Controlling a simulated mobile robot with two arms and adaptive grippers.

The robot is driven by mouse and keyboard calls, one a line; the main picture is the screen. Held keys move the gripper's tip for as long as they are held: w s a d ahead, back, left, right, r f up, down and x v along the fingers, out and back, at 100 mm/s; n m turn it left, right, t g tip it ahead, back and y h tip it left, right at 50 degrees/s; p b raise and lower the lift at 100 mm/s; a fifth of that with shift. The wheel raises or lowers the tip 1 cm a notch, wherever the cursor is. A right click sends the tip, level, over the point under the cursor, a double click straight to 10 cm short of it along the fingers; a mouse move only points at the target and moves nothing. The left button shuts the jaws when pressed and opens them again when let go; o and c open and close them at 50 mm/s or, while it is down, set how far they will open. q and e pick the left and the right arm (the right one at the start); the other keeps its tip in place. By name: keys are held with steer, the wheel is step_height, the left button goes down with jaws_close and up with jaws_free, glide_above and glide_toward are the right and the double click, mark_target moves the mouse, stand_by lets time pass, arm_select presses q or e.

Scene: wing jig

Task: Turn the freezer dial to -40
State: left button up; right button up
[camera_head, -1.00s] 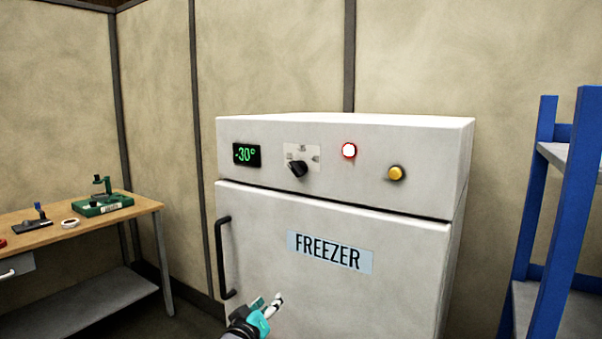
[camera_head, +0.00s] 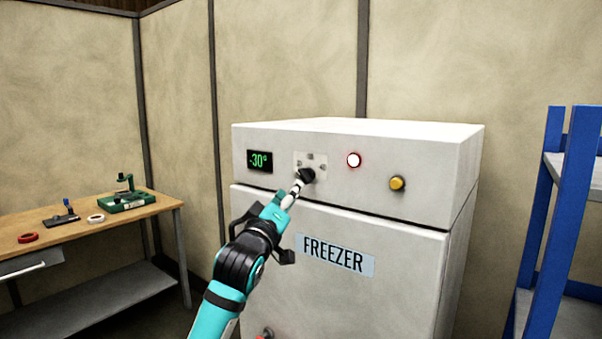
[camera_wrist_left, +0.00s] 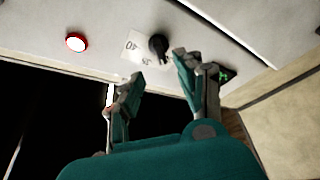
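The freezer (camera_head: 420,250) is a white cabinet with a black dial (camera_head: 307,174) on a pale marked plate (camera_head: 318,160) in its top panel. The green display (camera_head: 259,161) reads -30°. My left gripper (camera_head: 297,186) is raised in front of the panel, its tips at the lower left of the dial in the head view. In the left wrist view the gripper (camera_wrist_left: 157,74) is open and empty. The dial (camera_wrist_left: 157,46) appears just beyond the gap between the fingertips; I cannot tell whether they touch it. My right gripper is not seen.
A lit red-rimmed button (camera_head: 354,160) and a yellow button (camera_head: 397,183) sit right of the dial. A blue shelf rack (camera_head: 540,220) stands at the right. A wooden workbench (camera_head: 150,208) with small tools is at the left.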

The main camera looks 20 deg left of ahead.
mark_target(301, 176)
arm_select(q)
steer(key=p+x, duration=0.1)
steer(key=x, duration=0.6)
steer(key=shift+w+p, duration=0.35)
steer(key=shift+p, duration=0.05)
steer(key=shift+c, duration=0.2)
steer(key=c, duration=0.7)
steer(key=shift+r, duration=0.1)
jaws_close()
steer(key=shift+s, duration=0.1)
